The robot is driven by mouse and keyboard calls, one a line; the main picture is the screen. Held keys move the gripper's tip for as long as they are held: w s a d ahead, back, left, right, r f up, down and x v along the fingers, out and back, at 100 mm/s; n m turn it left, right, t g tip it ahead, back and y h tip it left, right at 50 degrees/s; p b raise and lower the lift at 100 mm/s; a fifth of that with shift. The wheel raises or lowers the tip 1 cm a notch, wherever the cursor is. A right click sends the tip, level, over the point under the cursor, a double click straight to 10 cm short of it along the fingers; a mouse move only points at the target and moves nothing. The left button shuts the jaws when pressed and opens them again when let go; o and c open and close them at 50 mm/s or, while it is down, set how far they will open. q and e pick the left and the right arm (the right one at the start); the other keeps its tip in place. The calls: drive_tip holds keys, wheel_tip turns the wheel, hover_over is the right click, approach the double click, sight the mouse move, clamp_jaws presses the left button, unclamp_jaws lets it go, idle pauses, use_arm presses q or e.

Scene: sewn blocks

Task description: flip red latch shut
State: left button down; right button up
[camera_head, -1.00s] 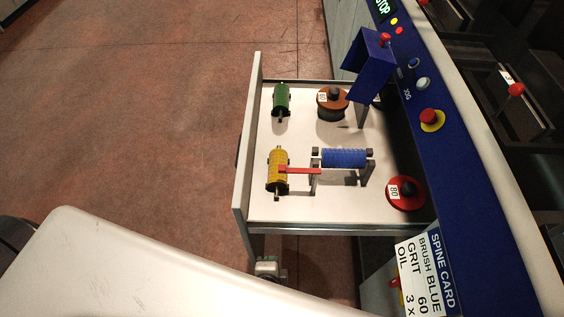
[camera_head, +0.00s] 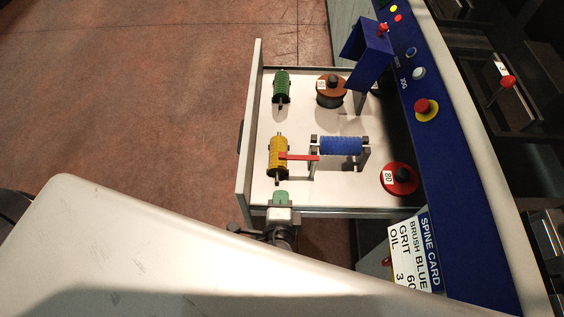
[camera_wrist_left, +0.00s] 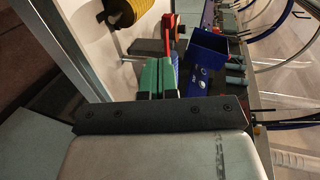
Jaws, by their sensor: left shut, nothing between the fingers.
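The red latch (camera_head: 299,157) is a flat red bar in the open drawer. In the head view it lies level from the post beside the blue brush roller (camera_head: 341,146) to the yellow roller (camera_head: 277,156). My left gripper (camera_head: 281,197) shows green fingertips over the drawer's near edge, below the yellow roller and apart from the latch. In the left wrist view the green fingers (camera_wrist_left: 158,78) are together with nothing between them. The red latch (camera_wrist_left: 172,32) stands just beyond them there, and part of the yellow roller (camera_wrist_left: 124,12) is at the top. My right gripper is not in view.
The white drawer (camera_head: 258,128) also holds a green roller (camera_head: 281,88), a brown disc (camera_head: 331,93) and a red disc (camera_head: 399,179). A blue angled guard (camera_head: 367,52) overhangs its far right side. The blue control panel (camera_head: 440,135) borders the right.

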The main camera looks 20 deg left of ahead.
sight(282, 159)
use_arm(q)
drive_tip(key=p+x, duration=0.1)
drive_tip(key=x, duration=0.2)
drive_tip(key=p+x, duration=0.1)
drive_tip(key=x, duration=0.2)
drive_tip(key=r+p+x, duration=0.1)
drive_tip(key=x, duration=0.3)
drive_tip(key=shift+w+a, duration=0.1)
drive_tip(key=shift+w, duration=0.35)
drive_tip(key=shift+a, duration=0.15)
